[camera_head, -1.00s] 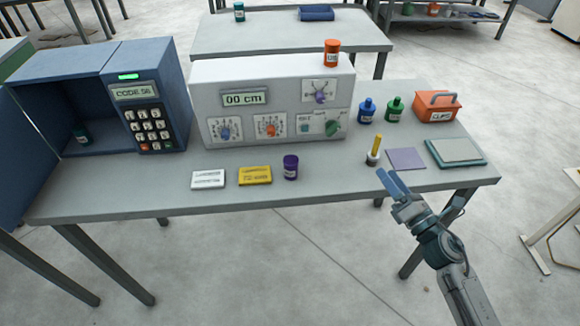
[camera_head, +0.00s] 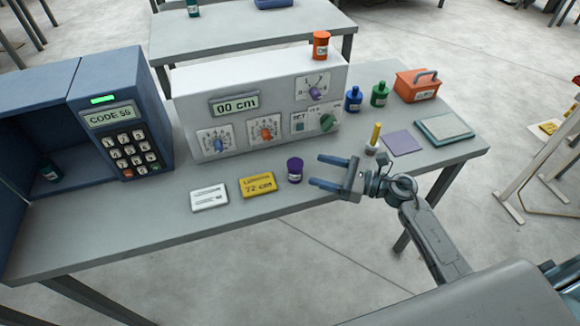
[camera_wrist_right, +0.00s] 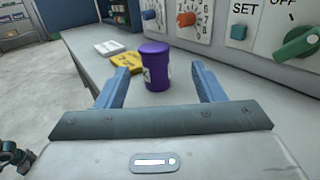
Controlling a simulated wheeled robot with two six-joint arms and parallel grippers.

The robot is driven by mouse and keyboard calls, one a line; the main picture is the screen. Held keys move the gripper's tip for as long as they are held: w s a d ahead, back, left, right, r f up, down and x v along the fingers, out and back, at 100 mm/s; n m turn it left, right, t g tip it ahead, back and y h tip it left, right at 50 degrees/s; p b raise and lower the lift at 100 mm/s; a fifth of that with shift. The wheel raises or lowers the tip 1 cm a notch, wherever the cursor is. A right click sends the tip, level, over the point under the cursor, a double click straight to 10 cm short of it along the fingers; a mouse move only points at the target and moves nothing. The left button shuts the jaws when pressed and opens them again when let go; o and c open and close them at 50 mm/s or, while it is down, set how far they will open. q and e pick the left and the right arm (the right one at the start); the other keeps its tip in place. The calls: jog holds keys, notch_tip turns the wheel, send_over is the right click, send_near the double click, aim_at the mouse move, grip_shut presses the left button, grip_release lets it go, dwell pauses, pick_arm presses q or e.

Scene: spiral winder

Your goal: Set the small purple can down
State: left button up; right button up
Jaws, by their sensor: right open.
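The small purple can (camera_head: 295,170) stands upright on the grey table, just right of the yellow card. My right gripper (camera_head: 326,172) is open and empty, to the right of the can, with its fingers pointing left toward it. In the right wrist view the purple can (camera_wrist_right: 155,67) stands ahead, framed between the two spread blue fingers (camera_wrist_right: 160,84), with gaps on both sides. My left gripper does not show.
A yellow card (camera_head: 257,186) and a white card (camera_head: 209,198) lie left of the can. The winder box (camera_head: 255,105) stands behind it. A yellow-topped stick holder (camera_head: 373,140) and a purple square (camera_head: 403,143) are on the right. The table's front edge is close.

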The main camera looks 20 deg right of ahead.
aim_at(290, 162)
jog(key=p+x, duration=0.1)
jog(key=x, duration=0.3)
jog(key=shift+a+r, duration=0.1)
jog(key=shift+a, duration=0.05)
jog(key=p+x, duration=0.3)
jog(key=x, duration=0.1)
jog(key=shift+a+r, duration=0.15)
jog(key=shift+a, duration=0.25)
jog(key=shift+w+a+p, duration=0.15)
jog(key=shift+a+p, duration=0.15)
jog(key=shift+f, duration=0.25)
jog(key=shift+d, duration=0.1)
jog(key=c, duration=1.1)
